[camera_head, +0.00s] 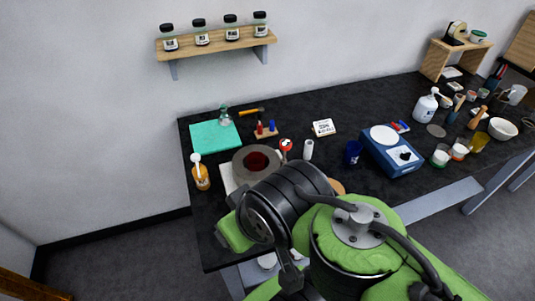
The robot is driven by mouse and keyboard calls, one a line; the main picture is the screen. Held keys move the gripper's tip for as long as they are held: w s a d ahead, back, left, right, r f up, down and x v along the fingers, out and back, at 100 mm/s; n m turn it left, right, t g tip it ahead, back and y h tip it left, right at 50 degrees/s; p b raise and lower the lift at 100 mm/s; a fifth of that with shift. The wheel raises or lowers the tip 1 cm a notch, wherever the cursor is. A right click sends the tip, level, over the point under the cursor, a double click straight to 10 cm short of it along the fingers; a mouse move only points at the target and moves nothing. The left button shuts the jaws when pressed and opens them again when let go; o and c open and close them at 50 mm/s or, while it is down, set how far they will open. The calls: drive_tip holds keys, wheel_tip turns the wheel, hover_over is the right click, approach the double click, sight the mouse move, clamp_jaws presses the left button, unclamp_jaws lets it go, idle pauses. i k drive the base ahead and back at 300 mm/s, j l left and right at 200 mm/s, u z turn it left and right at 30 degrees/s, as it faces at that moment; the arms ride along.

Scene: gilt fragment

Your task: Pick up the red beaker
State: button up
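I cannot clearly make out a red beaker in the head view. A dark red round patch (257,160) lies in the middle of a grey round slab (239,167) on the black bench; I cannot tell if it is a vessel or a layer of pigment. A dark blue cup (353,152) stands upright to the right of the slab. My green and black arm fills the lower middle of the view and covers the bench front beside the slab. My gripper does not show, so its state and anything in it are hidden.
The black bench (330,107) bears an orange pump bottle (201,175), a teal mat (215,138), a small white cylinder (308,150), a red-headed item (286,146) and a blue hotplate (390,160). Jars and bowls crowd the right. A shelf (217,46) hangs above.

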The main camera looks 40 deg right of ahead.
sight(254, 158)
drive_tip(key=z, duration=0.95)
